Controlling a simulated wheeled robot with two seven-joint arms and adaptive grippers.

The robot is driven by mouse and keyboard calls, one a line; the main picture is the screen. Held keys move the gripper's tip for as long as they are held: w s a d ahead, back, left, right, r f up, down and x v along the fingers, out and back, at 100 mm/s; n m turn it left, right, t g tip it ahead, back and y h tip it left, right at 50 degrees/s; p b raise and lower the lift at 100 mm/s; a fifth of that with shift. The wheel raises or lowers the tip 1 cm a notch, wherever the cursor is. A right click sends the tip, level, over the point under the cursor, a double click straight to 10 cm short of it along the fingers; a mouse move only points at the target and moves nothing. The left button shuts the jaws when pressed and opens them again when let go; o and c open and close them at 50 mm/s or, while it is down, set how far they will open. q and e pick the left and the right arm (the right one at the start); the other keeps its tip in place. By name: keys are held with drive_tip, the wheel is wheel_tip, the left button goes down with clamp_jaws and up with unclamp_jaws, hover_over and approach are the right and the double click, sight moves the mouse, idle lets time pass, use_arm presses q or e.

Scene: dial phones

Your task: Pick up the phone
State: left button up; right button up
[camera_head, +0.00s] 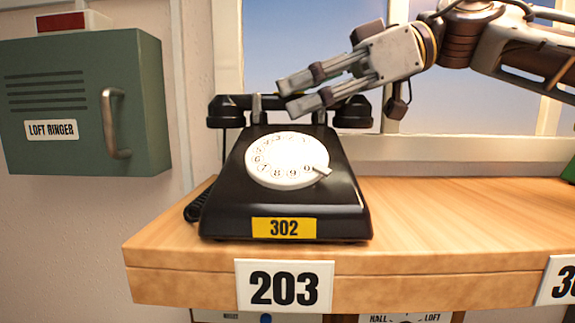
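A black dial phone (285,205) with a white dial and a yellow label "302" stands on the wooden shelf. Its black handset (242,102) lies across the cradle at the top of the phone. My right gripper (287,98) reaches in from the upper right, with its two fingers pointing left at the middle of the handset. The fingers are apart, and they hide part of the handset's bar. I cannot tell whether they press on it or only stand around or in front of it. My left gripper is not in view.
The wooden shelf (455,215) is clear to the right of the phone, up to a green thing (568,168) at the right edge. A green "LOFT RINGER" box (75,100) hangs on the left wall. A window frame (470,150) is behind. A "203" plate (284,287) is on the shelf's front.

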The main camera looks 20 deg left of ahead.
clamp_jaws()
drive_tip(key=shift+r, duration=0.15)
